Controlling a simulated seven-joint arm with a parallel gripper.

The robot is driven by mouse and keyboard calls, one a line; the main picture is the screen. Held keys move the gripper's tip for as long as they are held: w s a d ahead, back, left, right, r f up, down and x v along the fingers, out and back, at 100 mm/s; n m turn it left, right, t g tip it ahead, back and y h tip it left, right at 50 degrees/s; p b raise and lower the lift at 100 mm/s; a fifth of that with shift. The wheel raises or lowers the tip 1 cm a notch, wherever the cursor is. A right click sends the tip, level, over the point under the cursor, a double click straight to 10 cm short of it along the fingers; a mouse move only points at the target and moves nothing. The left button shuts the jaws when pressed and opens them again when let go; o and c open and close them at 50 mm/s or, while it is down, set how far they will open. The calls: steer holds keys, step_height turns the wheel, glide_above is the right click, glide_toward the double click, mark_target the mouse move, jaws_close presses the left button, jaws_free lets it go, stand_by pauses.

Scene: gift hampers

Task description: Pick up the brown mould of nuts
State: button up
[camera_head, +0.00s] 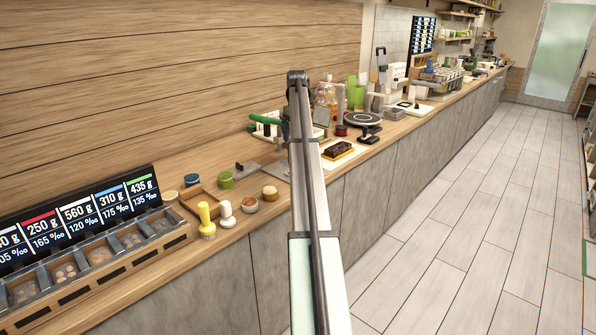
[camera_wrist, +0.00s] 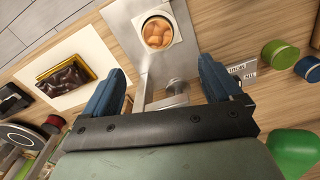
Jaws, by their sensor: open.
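In the wrist view a small round mould with orange-brown, nut-like contents (camera_wrist: 157,33) sits in a pale square frame on a grey metal plate (camera_wrist: 182,55). My gripper (camera_wrist: 160,76) is open and empty, with its blue fingers apart, and the mould shows beyond the gap between them. In the head view my arm crosses the counter and hides much of the metal plate (camera_head: 279,170); I cannot make out this mould there. A small reddish-brown pot (camera_head: 250,205) stands near the counter's front edge in the head view; its contents are too small to tell.
A dark block in a gold tray (camera_wrist: 65,82) lies on a white board, left of the plate in the wrist view. A green tin (camera_wrist: 273,53) and a blue tin (camera_wrist: 308,68) stand right. The yellow brush (camera_head: 206,220) and price display (camera_head: 80,219) are farther left in the head view.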

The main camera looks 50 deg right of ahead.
step_height(320, 180, down, 8)
steer(key=shift+a+r, duration=0.1)
steer(key=shift+d+f, duration=0.15)
steer(key=shift+f, duration=1.35)
steer(key=shift+d+f, duration=0.15)
steer(key=shift+f, duration=1.3)
steer(key=c, duration=1.2)
steer(key=shift+o, duration=0.2)
steer(key=shift+r, duration=0.1)
